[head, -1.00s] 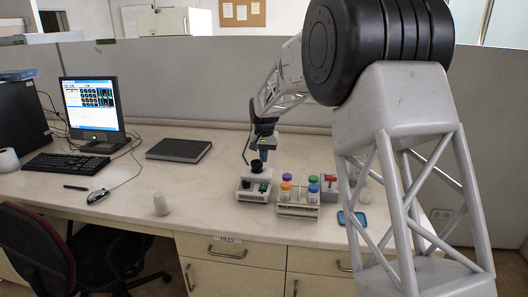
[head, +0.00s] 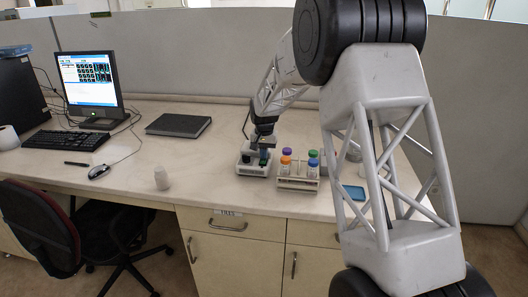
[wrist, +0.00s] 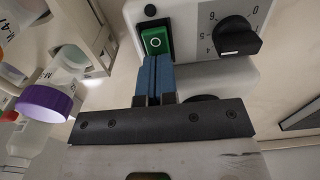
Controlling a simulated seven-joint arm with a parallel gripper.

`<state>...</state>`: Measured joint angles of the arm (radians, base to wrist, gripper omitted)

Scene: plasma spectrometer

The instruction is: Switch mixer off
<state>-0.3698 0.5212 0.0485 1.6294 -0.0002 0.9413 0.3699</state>
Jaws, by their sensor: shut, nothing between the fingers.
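The mixer (head: 254,169) is a small white device on the desk, with a dark top part largely hidden by my gripper in the head view. In the wrist view its white front (wrist: 185,15) shows a green rocker switch (wrist: 155,41) marked with a circle and a black dial (wrist: 237,36) with numbers around it. My gripper (wrist: 158,60) is shut and empty, its blue fingers pressed together. The fingertips are right at the lower edge of the green switch; whether they touch it I cannot tell. In the head view my gripper (head: 264,154) is low over the mixer's right side.
A rack (head: 298,183) with several coloured-cap tubes stands close right of the mixer; a purple cap (wrist: 45,103) is near my gripper's left. A blue item (head: 353,192) lies further right. A small white container (head: 162,178) stands left on otherwise clear desk.

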